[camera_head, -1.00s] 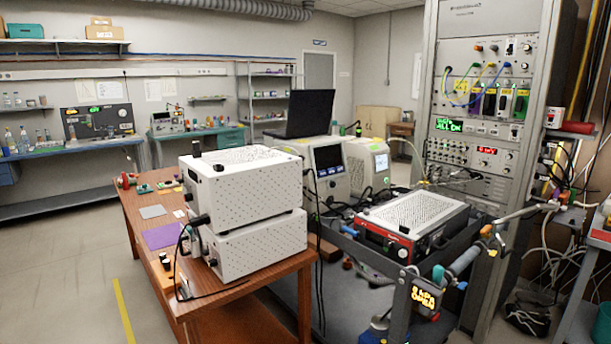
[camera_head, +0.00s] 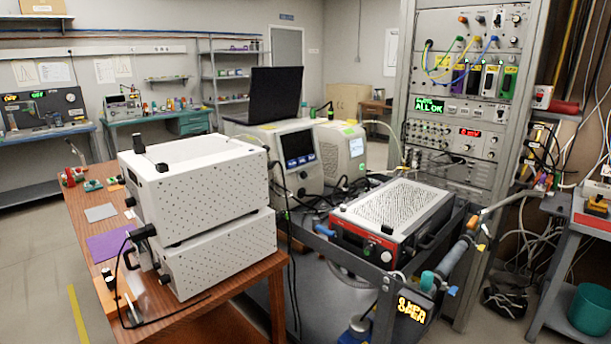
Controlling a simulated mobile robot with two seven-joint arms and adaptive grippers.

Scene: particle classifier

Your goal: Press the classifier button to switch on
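A white instrument with a dark screen and buttons below it (camera_head: 300,150) stands behind two stacked white perforated boxes (camera_head: 215,190). A low box with a red and dark front and a perforated top (camera_head: 395,215) sits on the cart at the centre right, with small knobs on its front. No readable label shows which one is the classifier, and I cannot make out its power button. Neither of my grippers is in view.
The wooden table (camera_head: 95,235) holds the stacked boxes, with a cable by its front edge. A tall rack (camera_head: 395,110) with a green "ALL OK" display stands behind the cart. A small table with a teal bin (camera_head: 588,308) is at right. Floor at left is clear.

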